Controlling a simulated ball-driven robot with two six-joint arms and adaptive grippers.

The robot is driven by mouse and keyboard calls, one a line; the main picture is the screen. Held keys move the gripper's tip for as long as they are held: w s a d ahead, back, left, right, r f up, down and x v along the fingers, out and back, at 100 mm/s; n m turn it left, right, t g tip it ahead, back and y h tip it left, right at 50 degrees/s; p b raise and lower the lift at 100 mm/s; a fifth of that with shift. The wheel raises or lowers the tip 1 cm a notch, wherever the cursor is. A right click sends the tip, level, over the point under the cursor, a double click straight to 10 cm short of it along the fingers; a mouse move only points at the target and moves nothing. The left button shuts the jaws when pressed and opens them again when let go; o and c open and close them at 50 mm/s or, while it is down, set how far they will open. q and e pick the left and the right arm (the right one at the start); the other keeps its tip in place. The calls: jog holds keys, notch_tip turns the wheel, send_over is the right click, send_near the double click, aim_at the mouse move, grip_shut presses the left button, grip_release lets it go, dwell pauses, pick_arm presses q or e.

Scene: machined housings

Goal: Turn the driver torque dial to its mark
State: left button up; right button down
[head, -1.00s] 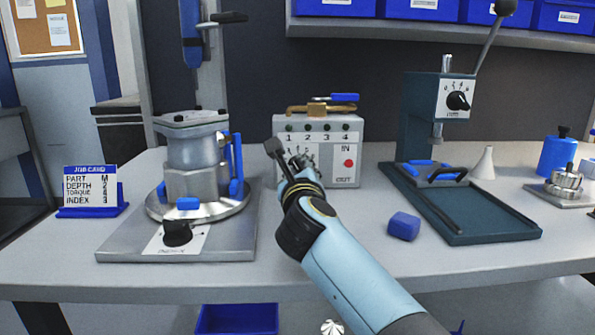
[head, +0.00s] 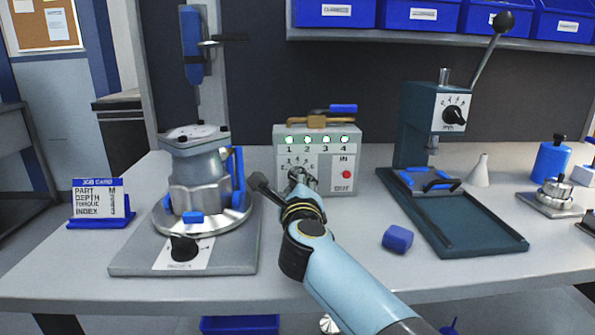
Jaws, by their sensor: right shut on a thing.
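The grey-white control box (head: 353,150) stands at the back middle of the bench. Its front has lights numbered 1 to 4, lit green, an IN label, a red button and an OUT label. Part of a dial scale (head: 290,163) shows at its lower left. My right gripper (head: 298,178) is in front of that scale, shut on what appears to be the dial's knob. The knob and its pointer are hidden by the gripper, so the setting cannot be read. The job card (head: 98,200) stands at the left and has a TORQUE line. My left gripper is out of view.
A metal housing (head: 197,165) sits on a round fixture left of my gripper, with an index knob (head: 184,247) in front. A blue block (head: 398,238) lies to the right. A green press (head: 420,130) stands beyond it. A blue driver (head: 192,45) hangs upper left.

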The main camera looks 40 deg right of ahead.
jog(key=shift+n+p, duration=0.65)
jog(key=shift+n, duration=0.15)
jog(key=shift+f, duration=0.1)
jog(key=c, duration=1.3)
grip_release()
jog(key=shift+a, duration=0.1)
jog(key=shift+c, duration=0.2)
jog(key=v, duration=0.7)
jog(key=shift+s+a, duration=0.15)
jog(key=shift+s, duration=0.05)
